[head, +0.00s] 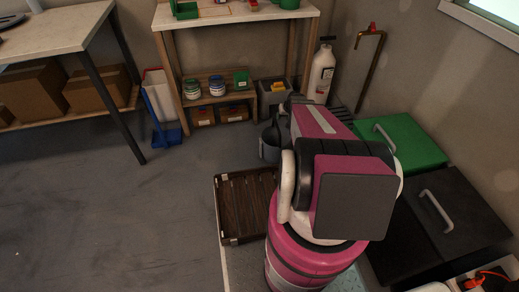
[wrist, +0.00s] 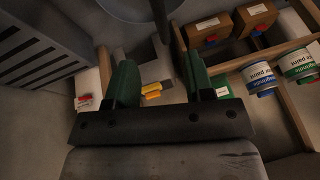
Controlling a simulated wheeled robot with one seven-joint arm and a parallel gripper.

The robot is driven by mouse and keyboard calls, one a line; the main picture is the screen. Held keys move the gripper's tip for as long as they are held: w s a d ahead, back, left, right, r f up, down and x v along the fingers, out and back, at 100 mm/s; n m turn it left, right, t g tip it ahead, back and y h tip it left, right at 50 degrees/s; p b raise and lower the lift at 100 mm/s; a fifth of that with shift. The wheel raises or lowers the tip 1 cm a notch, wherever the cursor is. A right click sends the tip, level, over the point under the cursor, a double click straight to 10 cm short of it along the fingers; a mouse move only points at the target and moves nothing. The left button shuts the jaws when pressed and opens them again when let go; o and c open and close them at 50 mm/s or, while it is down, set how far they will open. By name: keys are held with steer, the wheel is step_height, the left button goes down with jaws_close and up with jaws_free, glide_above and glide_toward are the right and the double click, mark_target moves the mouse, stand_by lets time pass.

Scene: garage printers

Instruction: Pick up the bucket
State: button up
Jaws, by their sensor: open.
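The bucket (head: 268,148) is dark grey and stands on the floor in the head view, just left of my arm, which hides much of it. In the wrist view a grey curved shape (wrist: 125,8) at the top edge looks like part of it, cut off by the frame. My gripper (wrist: 160,72) shows in the wrist view with its two green-padded fingers apart and nothing clearly held between them. In the head view my arm hides the gripper. I cannot tell whether the fingers touch the bucket.
A wooden bench (head: 237,14) stands behind, with a low shelf of paint cans (head: 216,85) under it. A grey bin (head: 262,97), a white bottle (head: 321,72) and a green-lidded box (head: 408,143) are near. A brown tray (head: 240,205) lies in front.

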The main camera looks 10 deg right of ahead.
mark_target(277, 124)
steer(key=x, duration=0.6)
steer(key=shift+w+a+r, duration=0.1)
steer(key=shift+w+a, duration=0.1)
steer(key=shift+a, duration=0.05)
steer(key=shift+s+x, duration=0.15)
steer(key=shift+x, duration=1.2)
steer(key=shift+s+x, duration=0.1)
steer(key=shift+x, duration=1.25)
steer(key=shift+d+f, duration=0.15)
steer(key=shift+f, duration=0.25)
jaws_close()
